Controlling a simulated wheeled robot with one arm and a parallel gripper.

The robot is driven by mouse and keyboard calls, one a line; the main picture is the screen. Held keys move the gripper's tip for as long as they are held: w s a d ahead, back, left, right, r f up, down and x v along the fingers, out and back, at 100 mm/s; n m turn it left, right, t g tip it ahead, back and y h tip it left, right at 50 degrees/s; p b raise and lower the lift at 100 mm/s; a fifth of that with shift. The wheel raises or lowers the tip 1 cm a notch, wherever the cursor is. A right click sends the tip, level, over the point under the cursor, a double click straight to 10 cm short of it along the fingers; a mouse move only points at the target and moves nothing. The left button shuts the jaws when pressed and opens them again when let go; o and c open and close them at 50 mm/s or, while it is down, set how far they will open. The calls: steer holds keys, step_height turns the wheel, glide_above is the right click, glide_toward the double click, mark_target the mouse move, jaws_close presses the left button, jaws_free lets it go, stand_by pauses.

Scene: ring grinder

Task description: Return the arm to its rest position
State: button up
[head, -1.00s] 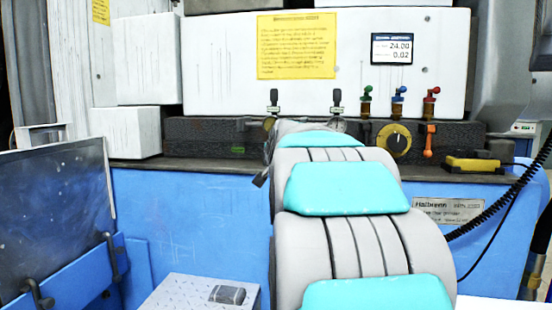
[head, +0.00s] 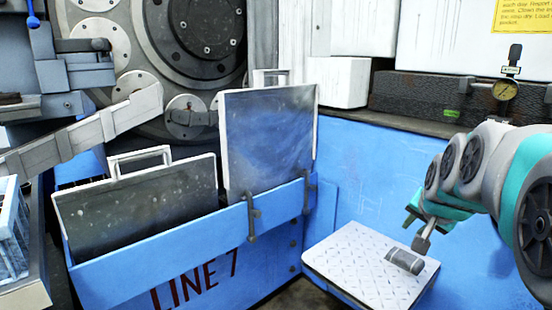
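My arm, grey with teal panels, comes in from the right edge in the head view. My gripper (head: 424,226) is at its far end, pointing down above the white tread-patterned plate (head: 345,250). It is small and seen from the side, so I cannot tell whether its fingers are open or shut, or whether they hold anything. A small grey part (head: 405,260) lies on the plate, just below and left of the gripper.
A blue rack (head: 180,245) marked LINE 7 holds two dark panels (head: 135,208) (head: 268,140) with pale frames. The blue machine wall (head: 365,185) stands behind my arm. A gauge (head: 505,90) is on the ledge above. A grey chute (head: 85,135) is on the left.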

steer(key=s+a+f+n+g+y, duration=0.2)
steer(key=s+a+f+n+g, duration=0.2)
steer(key=s+a+f, duration=0.7)
steer(key=s+a+f+n+g, duration=0.2)
steer(key=s, duration=0.7)
steer(key=s+a+f+n+g, duration=0.2)
steer(key=s+f+n+g, duration=0.1)
steer(key=s, duration=0.7)
steer(key=shift+f+g+p, duration=0.3)
